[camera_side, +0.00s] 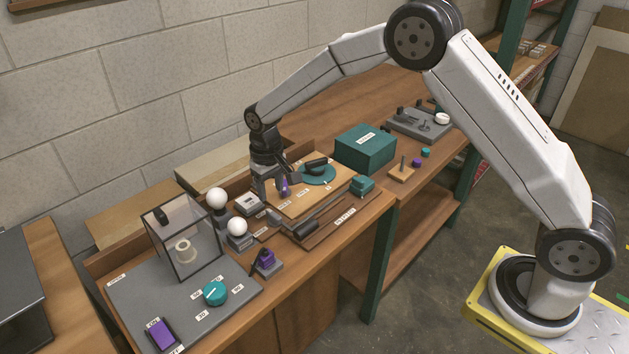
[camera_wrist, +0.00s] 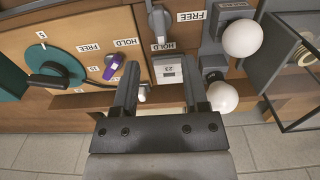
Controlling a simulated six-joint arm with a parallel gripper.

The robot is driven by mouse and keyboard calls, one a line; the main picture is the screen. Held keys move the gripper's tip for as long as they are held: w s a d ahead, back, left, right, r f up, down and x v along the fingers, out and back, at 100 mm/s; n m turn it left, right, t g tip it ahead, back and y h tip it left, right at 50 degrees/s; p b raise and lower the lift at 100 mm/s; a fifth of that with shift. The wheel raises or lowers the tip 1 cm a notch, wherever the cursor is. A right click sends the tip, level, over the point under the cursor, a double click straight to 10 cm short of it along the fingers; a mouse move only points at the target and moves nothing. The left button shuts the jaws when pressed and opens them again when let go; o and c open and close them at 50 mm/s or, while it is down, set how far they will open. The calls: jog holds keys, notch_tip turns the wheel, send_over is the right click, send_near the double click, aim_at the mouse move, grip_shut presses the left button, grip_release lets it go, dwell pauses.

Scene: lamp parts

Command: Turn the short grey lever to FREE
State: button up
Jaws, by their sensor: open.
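The short grey lever (camera_wrist: 159,22) shows at the top middle of the wrist view, on a wooden panel. Its free end points at a HOLD label (camera_wrist: 163,46); a FREE label (camera_wrist: 190,16) lies to its right. I cannot make the lever out clearly in the side view. My gripper (camera_wrist: 159,66) is open, with nothing held between its fingers; the lever appears beyond the fingertips, not touching them. In the side view my gripper (camera_side: 272,192) hangs low over the back of the bench, near a purple lever (camera_side: 284,187).
The purple lever (camera_wrist: 113,66), with its own HOLD and FREE labels, lies left of the fingers. A display box (camera_wrist: 168,69) shows between the fingers. White bulbs (camera_wrist: 242,38) and a clear case (camera_side: 184,238) stand nearby. A teal dial (camera_side: 318,173) and teal box (camera_side: 366,149) are right.

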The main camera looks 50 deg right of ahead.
aim_at(274, 213)
jog(key=shift+f, duration=3.75)
jog(key=shift+c, duration=0.2)
grip_shut()
